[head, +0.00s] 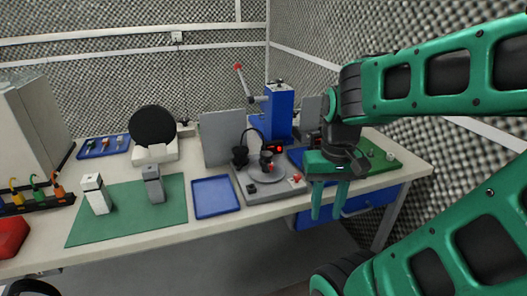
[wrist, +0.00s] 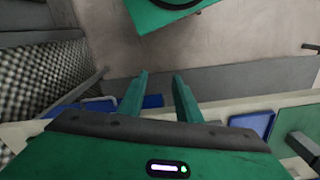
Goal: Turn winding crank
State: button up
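My gripper (head: 328,213) points down in front of the table's front edge, right of a grey-based machine. Its two green fingers are apart with nothing between them, also in the wrist view (wrist: 160,76). The grey-based machine (head: 267,194) carries a round grey disc (head: 272,176), dark upright parts and red and black knobs. A blue press-like machine (head: 280,114) behind it has a lever with a red ball (head: 238,67). I cannot tell for sure which part is the winding crank. The wrist view shows floor and table edge, and no crank that I can make out.
A blue tray (head: 215,209) and a green mat (head: 92,228) with two small blocks lie to the left. A green board (head: 384,160) lies right of my gripper. Blue drawers (head: 318,216) sit under the table. The floor in front is clear.

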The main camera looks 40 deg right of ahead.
jog(key=shift+o, duration=2.3)
jog(key=shift+s+r, duration=0.15)
jog(key=shift+r, duration=0.2)
jog(key=n+t+y, duration=0.2)
jog(key=n+t, duration=0.2)
jog(key=n, duration=0.8)
send_near(267, 154)
jog(key=x, duration=0.8)
jog(key=c, duration=1.1)
jog(key=shift+o, duration=0.2)
jog(key=shift+m, duration=0.3)
